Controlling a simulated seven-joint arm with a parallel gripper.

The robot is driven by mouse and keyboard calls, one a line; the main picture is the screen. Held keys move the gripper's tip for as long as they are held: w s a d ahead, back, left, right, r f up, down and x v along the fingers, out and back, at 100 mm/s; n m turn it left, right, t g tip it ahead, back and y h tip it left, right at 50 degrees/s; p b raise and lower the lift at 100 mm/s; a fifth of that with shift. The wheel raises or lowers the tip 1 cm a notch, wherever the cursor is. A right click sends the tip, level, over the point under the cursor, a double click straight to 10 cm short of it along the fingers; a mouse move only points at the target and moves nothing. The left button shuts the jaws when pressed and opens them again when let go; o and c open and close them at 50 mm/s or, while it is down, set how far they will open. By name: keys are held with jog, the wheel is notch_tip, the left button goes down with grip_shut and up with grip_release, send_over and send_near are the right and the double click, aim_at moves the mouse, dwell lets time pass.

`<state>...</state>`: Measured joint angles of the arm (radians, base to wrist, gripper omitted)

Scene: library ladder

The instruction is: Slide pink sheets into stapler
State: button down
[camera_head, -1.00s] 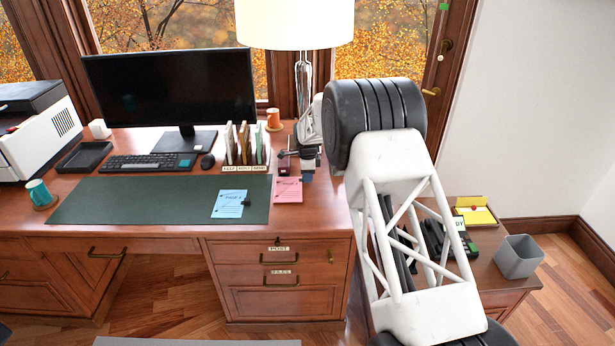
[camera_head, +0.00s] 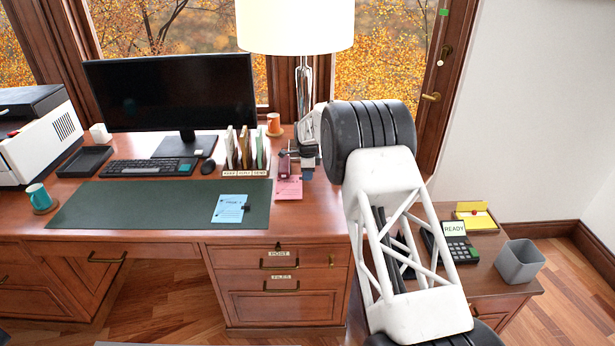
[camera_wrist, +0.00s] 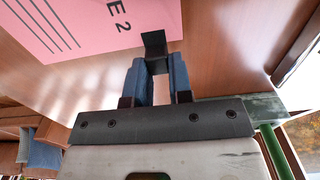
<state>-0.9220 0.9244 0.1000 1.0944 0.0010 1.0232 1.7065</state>
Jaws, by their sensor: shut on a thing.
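The pink sheets (camera_head: 289,188) lie on the desk at the right end of the green mat, their far edge close to the stapler. They also fill the upper left of the wrist view (camera_wrist: 100,25), with printed lines and "E 2" showing. A small dark maroon stapler (camera_head: 284,166) stands just behind them; I cannot tell whether the edge is in its mouth. My gripper (camera_wrist: 156,68) has its blue fingers shut on a black clip (camera_wrist: 154,44) at the edge of the pink sheets. In the head view my gripper (camera_head: 307,172) is just right of the sheets.
Blue sheets (camera_head: 230,208) with a black clip lie on the green mat (camera_head: 130,205). A file rack (camera_head: 246,150), an orange mug (camera_head: 273,124) and a lamp (camera_head: 304,85) stand behind.

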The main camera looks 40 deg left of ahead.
jog(key=shift+w+a, duration=0.35)
dwell(0.4)
jog(key=c, duration=0.9)
grip_release()
jog(key=shift+c, duration=0.2)
jog(key=shift+r, duration=0.15)
jog(key=shift+r, duration=3.3)
